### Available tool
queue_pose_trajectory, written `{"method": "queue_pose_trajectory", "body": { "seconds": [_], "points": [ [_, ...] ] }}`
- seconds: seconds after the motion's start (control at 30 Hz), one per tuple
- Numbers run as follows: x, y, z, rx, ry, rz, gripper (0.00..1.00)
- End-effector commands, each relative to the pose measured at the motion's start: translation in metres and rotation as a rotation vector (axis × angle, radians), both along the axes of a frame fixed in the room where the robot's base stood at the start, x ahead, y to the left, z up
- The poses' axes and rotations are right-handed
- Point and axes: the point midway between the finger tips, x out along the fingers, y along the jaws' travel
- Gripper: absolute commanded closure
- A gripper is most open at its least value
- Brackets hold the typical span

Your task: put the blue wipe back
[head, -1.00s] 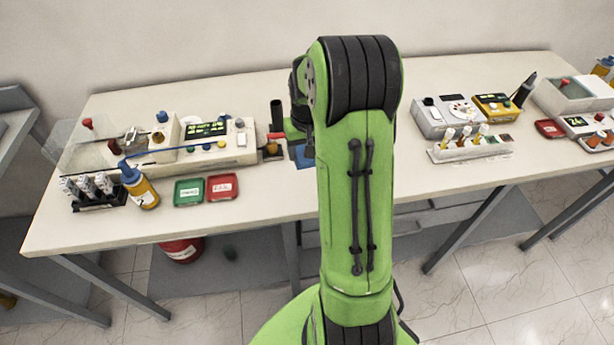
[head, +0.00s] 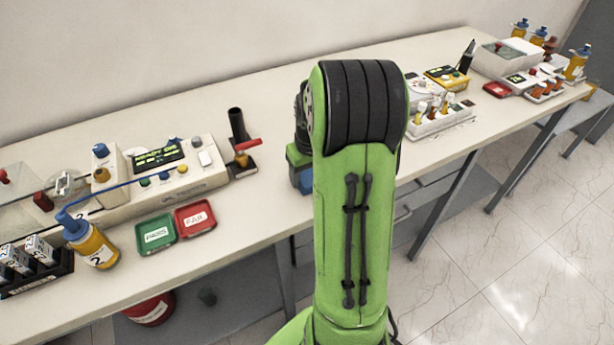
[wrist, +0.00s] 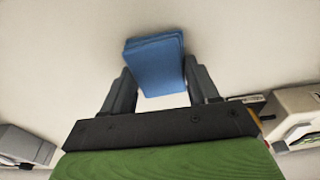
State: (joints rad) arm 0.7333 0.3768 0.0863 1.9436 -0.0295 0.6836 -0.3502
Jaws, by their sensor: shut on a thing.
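The blue wipe (wrist: 154,62) is a folded blue pad held between the two dark fingers of my gripper (wrist: 160,78) in the wrist view. My gripper is shut on it. A pale surface lies beyond the wipe; I cannot tell how far it is from that surface. In the head view a small blue part of the wipe (head: 306,182) shows just left of my green arm, over the bench. Most of my gripper is hidden behind the arm there.
The long bench (head: 265,213) holds a test unit (head: 165,170), a green tray (head: 156,233), a red tray (head: 196,217), a blue-capped bottle (head: 90,245) and a black stand with a red handle (head: 240,155). A vial rack (head: 442,122) stands right of my arm.

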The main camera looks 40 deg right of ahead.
Motion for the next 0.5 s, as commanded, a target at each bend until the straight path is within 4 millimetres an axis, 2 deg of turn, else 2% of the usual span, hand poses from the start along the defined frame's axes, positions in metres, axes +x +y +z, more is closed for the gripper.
{"method": "queue_pose_trajectory", "body": {
  "seconds": [0.33, 0.37, 0.5],
  "points": [
    [0.0001, -0.0003, -0.0040, -0.001, -0.001, -0.001, 0.69],
    [0.0000, -0.0003, -0.0036, -0.001, -0.001, -0.001, 0.38],
    [0.0000, -0.0003, -0.0028, -0.001, -0.001, -0.001, 0.16]
  ]
}}
